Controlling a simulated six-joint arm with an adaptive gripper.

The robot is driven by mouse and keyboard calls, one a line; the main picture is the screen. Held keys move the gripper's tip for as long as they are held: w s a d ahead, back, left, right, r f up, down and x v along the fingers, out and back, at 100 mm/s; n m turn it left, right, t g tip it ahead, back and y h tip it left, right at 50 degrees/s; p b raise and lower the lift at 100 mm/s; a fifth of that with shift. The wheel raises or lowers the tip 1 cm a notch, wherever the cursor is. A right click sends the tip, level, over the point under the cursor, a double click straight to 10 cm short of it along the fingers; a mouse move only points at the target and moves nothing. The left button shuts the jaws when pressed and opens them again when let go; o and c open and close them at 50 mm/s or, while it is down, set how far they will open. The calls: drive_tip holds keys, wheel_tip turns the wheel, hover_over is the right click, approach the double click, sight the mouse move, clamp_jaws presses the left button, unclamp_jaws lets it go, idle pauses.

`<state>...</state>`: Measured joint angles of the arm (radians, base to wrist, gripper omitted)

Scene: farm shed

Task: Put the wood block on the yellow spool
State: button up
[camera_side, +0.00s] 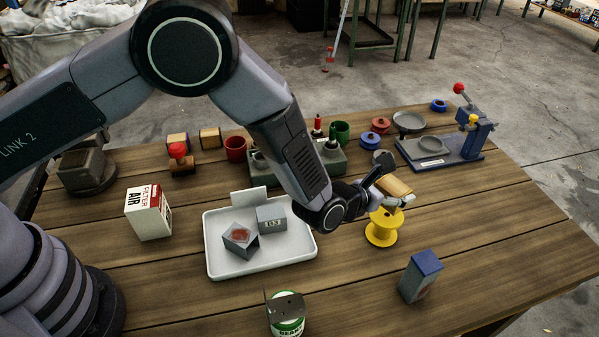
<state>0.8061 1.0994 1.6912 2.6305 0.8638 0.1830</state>
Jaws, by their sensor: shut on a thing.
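My gripper (385,187) is at the right of the tray, shut on the wood block (396,184). The block is tan and partly covered by the fingers. The yellow spool (383,229) stands upright on the table. The block is right over the spool's top in the picture, slightly to the right of its middle. I cannot tell whether the block touches the spool's top or hangs just above it.
A white tray (222,268) holding two grey blocks lies left of the spool. A blue-topped box (420,275) stands front right, and a green-labelled can (287,314) at the front edge. A blue press (455,145) stands back right. An air filter box (148,212) is at left.

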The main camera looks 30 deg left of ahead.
drive_tip(key=shift+w+d+f, duration=0.15)
drive_tip(key=shift+w+f, duration=0.05)
drive_tip(key=shift+f, duration=1.65)
drive_tip(key=shift+f, duration=0.15)
drive_tip(key=o, duration=1.1)
drive_tip(key=shift+o, duration=0.2)
